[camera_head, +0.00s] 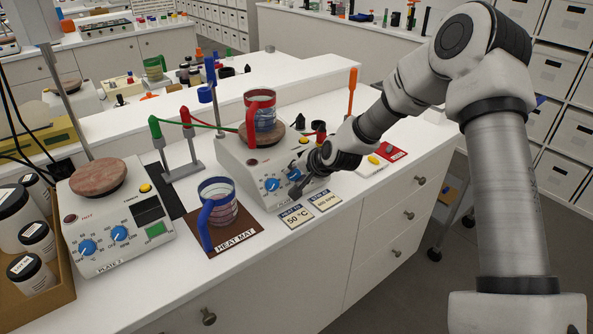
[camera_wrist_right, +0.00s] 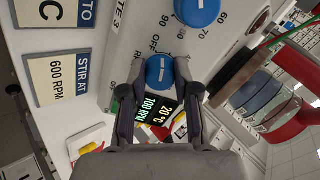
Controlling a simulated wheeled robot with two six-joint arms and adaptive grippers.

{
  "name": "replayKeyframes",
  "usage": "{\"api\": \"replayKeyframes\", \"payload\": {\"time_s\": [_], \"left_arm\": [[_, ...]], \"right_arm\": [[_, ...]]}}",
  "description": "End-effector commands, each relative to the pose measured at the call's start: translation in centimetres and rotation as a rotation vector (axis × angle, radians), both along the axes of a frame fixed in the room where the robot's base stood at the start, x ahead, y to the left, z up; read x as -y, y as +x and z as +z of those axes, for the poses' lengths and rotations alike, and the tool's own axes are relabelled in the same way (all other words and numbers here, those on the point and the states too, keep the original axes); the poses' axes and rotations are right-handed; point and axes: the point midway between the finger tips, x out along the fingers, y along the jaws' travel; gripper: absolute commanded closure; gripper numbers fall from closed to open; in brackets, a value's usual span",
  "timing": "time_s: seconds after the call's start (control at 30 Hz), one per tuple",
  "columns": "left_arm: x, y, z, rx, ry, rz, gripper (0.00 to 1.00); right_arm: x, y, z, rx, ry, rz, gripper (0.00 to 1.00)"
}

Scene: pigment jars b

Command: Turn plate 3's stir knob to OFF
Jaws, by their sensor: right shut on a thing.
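Plate 3 (camera_head: 239,175) is the white hotplate at the middle of the counter. It has two blue knobs on its front. The left one, the heat knob (camera_head: 271,185), also shows in the right wrist view (camera_wrist_right: 197,10). The right one, the stir knob (camera_wrist_right: 160,72), sits between the fingertips of my right gripper (camera_wrist_right: 158,84), which is shut on it. In the wrist view, OFF is printed near the stir knob, and the display (camera_wrist_right: 158,108) reads 20 °C and 100 RPM. In the head view the gripper (camera_head: 298,186) partly covers the knob. My left gripper is not in view.
A beaker with a red handle (camera_head: 262,110) stands on plate 3's top. A blue-handled beaker (camera_head: 219,205) stands on the heat mat (camera_head: 217,249). Cards (camera_head: 296,215) lie in front of plate 3.

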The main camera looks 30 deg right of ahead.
Motion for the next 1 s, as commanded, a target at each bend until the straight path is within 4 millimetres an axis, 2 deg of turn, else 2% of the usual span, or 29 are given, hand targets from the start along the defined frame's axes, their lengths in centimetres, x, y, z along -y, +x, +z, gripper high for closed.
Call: {"api": "replayKeyframes", "payload": {"time_s": [0.5, 1.0], "left_arm": [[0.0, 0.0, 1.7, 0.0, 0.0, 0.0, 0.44], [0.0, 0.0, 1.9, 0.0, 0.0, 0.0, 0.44]], "right_arm": [[0.1, 0.0, 0.0, 0.018, -0.234, 0.229, 1.0], [0.1, 0.0, 0.0, 0.022, -0.268, 0.26, 1.0]]}}
